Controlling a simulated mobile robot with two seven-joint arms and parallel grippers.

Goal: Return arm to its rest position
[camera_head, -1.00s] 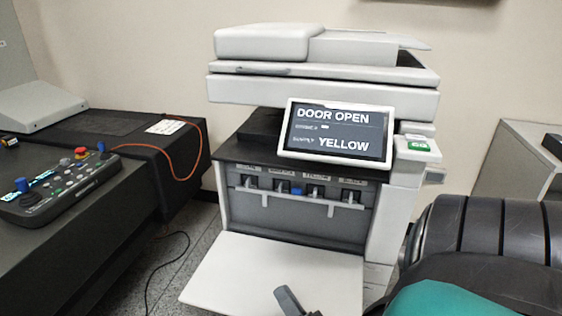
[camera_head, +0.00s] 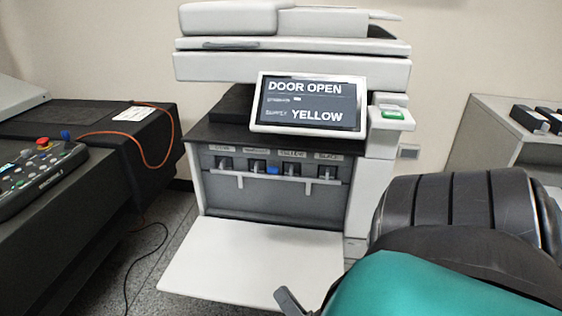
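My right arm fills the lower right of the head view, with ribbed black and teal parts in front of the printer's right side. Of my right gripper, only a dark grey finger (camera_head: 290,302) shows at the bottom edge, in front of the printer's lowered door's near edge. The rest of the gripper is cut off or hidden behind the teal part, so its opening cannot be judged. My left gripper and arm are not in view.
A printer (camera_head: 290,65) stands ahead with its front door (camera_head: 250,262) folded down; its screen (camera_head: 312,103) reads DOOR OPEN and YELLOW. A dark bench with a control panel (camera_head: 38,168) is at left. Black boxes (camera_head: 530,118) lie on a right-hand cabinet (camera_head: 488,118).

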